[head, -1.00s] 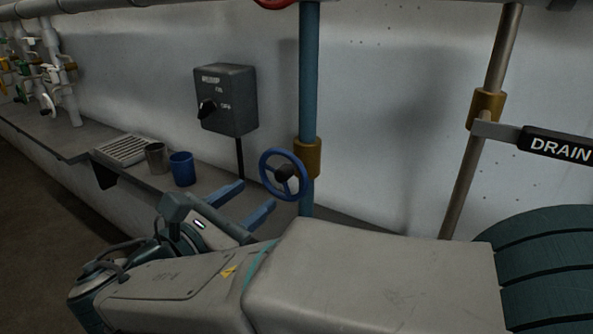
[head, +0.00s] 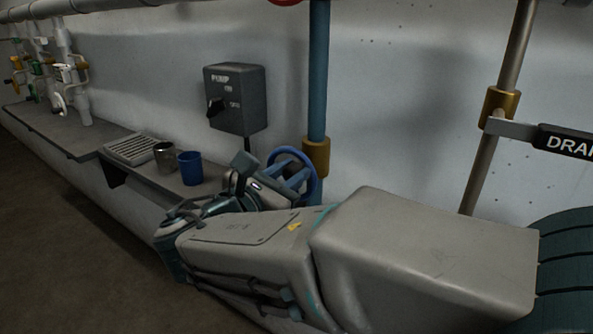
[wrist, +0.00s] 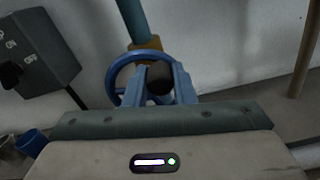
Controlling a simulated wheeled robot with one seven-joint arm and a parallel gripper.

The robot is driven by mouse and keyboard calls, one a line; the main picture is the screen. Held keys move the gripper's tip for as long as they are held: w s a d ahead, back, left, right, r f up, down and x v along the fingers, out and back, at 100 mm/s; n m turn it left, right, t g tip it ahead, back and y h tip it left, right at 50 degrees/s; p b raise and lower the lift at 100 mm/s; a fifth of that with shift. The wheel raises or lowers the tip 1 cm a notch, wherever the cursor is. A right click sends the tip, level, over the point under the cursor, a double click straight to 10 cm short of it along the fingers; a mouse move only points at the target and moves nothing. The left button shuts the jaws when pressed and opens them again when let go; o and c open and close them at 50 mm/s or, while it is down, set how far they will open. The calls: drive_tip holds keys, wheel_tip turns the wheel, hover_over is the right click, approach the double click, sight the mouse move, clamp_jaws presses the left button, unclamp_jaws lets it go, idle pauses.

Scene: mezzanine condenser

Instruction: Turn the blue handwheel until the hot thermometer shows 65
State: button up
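The blue handwheel (head: 312,172) is on a blue vertical pipe with a brass collar (head: 316,156). In the head view my arm hides its lower part. My gripper (head: 290,178) is at the wheel, its blue fingers overlapping it. In the wrist view my gripper (wrist: 160,75) has its two fingers apart, one on each side of the wheel's dark hub (wrist: 159,80). The handwheel's rim (wrist: 115,78) shows to the left of the fingers. I cannot tell whether the fingers touch the hub or spokes. No thermometer is in view.
A grey switch box (head: 235,98) is on the wall left of the wheel. A blue cup (head: 190,168), a metal cup (head: 166,157) and a grate (head: 131,149) are on the ledge. A drain sign (head: 568,142) is at right by a brown pipe (head: 499,120).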

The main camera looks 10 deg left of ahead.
sight(307, 187)
drive_tip(key=shift+c, duration=0.7)
drive_tip(key=shift+f+m+b, duration=0.2)
drive_tip(key=shift+m+b, duration=0.1)
drive_tip(key=m+b, duration=0.1)
drive_tip(key=f+m+b, duration=0.1)
drive_tip(key=shift+s+d+m+b, duration=0.1)
drive_tip(key=shift+d+m+b, duration=0.25)
drive_tip(key=shift+d+m, duration=0.05)
drive_tip(key=m+b, duration=0.1)
drive_tip(key=f+m+b, duration=0.1)
drive_tip(key=b, duration=0.1)
drive_tip(key=shift+s+d+f+m, duration=0.1)
drive_tip(key=shift+d+m, duration=0.1)
drive_tip(key=shift+m, duration=0.1)
drive_tip(key=m+b, duration=0.2)
drive_tip(key=f+m+b, duration=0.1)
drive_tip(key=m+b, duration=0.1)
drive_tip(key=shift+f+b, duration=0.15)
drive_tip(key=shift+b, duration=0.15)
drive_tip(key=shift+f+m+b, duration=0.2)
drive_tip(key=shift+m+b, duration=0.7)
drive_tip(key=shift+b, duration=0.05)
